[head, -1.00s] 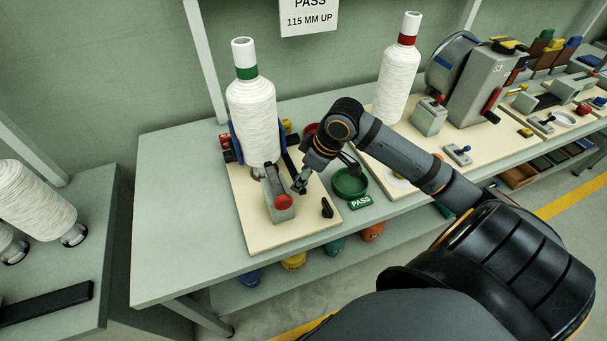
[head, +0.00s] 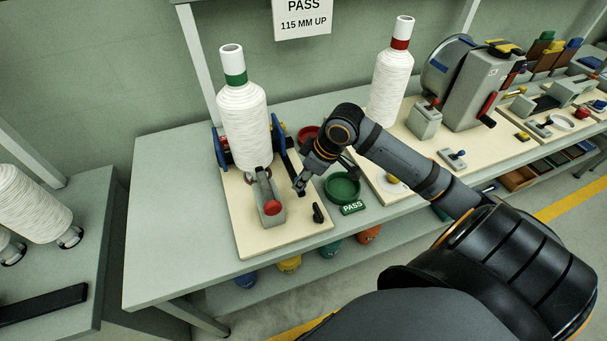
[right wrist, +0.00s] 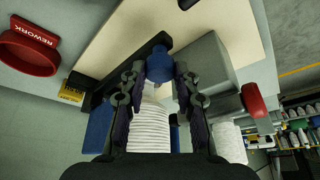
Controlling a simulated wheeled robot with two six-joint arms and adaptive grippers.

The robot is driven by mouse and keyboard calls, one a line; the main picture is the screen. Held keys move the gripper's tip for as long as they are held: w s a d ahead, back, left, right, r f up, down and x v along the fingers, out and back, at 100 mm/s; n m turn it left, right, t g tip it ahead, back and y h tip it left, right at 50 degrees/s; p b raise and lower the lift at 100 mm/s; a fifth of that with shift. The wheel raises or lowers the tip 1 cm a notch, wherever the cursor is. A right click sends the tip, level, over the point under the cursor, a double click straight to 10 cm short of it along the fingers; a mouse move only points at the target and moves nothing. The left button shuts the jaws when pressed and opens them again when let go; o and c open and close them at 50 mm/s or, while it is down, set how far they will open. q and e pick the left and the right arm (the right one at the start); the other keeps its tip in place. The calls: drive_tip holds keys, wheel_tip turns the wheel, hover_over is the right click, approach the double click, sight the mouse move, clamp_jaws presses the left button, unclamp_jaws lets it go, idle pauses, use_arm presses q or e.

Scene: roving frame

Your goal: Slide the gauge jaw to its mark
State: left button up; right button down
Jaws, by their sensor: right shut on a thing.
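A white thread spool (head: 242,125) with a green neck stands upright on a cream board (head: 235,215), between the gauge's dark blue side plates, left (head: 220,148) and right (head: 279,138). My right gripper (head: 299,186) reaches in from the right, low beside the spool. In the right wrist view its fingers (right wrist: 160,80) are closed about a blue knob (right wrist: 160,65) at the end of a dark bar (right wrist: 135,62). The arm and fingers hide this knob in the head view. I cannot make out the mark. My left gripper is not in view.
A grey block with a red knob (head: 272,207) stands just left of my fingers. A black peg (head: 318,213) is on the board's right part. A green PASS dish (head: 342,188) and a red dish (head: 307,134) are near my arm. A red-necked spool (head: 390,85) stands farther right.

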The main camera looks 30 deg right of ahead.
drive_tip(key=shift+d, duration=0.3)
drive_tip(key=c, duration=1.4)
unclamp_jaws()
drive_tip(key=shift+a, duration=0.25)
drive_tip(key=shift+c, duration=0.2)
drive_tip(key=shift+o, duration=1.3)
drive_tip(key=shift+a, duration=0.1)
drive_tip(key=shift+o, duration=1)
drive_tip(key=shift+d, duration=0.35)
drive_tip(key=shift+a+r, duration=0.1)
drive_tip(key=shift+r, duration=0.1)
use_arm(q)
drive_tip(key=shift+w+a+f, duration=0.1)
use_arm(e)
wheel_tip(320, 180, up, 9)
drive_tip(key=shift+r, duration=0.2)
